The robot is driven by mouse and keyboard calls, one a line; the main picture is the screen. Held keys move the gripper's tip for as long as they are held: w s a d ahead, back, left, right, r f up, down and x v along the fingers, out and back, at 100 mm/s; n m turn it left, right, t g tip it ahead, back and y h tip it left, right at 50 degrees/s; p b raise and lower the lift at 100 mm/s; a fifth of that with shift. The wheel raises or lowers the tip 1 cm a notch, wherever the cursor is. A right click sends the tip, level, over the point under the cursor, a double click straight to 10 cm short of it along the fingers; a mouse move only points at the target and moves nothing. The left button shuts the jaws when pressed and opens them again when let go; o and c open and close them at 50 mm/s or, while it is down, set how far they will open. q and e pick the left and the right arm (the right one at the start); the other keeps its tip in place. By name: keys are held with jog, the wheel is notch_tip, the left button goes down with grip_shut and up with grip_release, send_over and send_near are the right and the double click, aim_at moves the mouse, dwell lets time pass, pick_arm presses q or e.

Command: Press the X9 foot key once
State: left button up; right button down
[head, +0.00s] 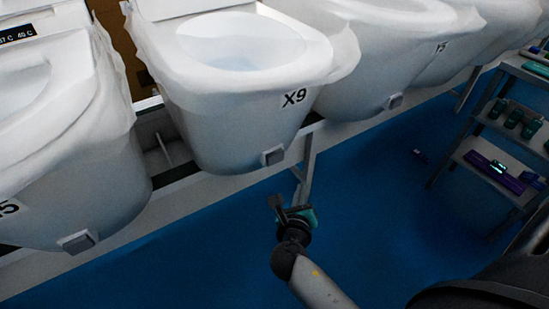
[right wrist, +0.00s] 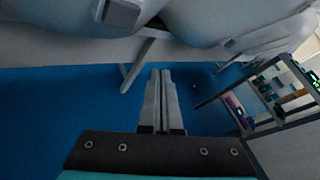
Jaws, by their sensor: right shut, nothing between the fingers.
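The toilet marked X9 (head: 238,95) stands on the rack in the upper middle of the head view. Its foot key (head: 273,156), a small grey square block, sits low on the front of the bowl under the label. My right gripper (head: 274,200) is shut and empty, in front of and below the X9 foot key, apart from it. In the right wrist view its closed fingers (right wrist: 160,85) point toward the rack, and a grey foot key (right wrist: 122,13) shows at the top edge, above and left of the fingertips. My left gripper is not in view.
Other toilets stand on both sides, with their own foot keys at left (head: 77,242) and right (head: 394,101). A rack leg (head: 305,170) rises behind my right gripper. A shelf cart (head: 495,150) with bottles stands at right. The blue floor (head: 380,200) between is mostly clear.

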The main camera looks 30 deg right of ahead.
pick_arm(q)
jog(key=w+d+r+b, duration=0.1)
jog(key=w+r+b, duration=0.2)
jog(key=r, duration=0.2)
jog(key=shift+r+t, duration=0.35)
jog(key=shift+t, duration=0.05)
pick_arm(e)
send_near(283, 157)
jog(key=shift+s+x, duration=0.2)
jog(key=shift+x, duration=2.15)
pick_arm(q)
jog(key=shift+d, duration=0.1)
pick_arm(e)
jog(key=shift+s+d+f, duration=0.1)
jog(key=shift+d+f, duration=0.1)
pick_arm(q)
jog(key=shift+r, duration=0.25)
pick_arm(e)
jog(key=shift+w, duration=0.45)
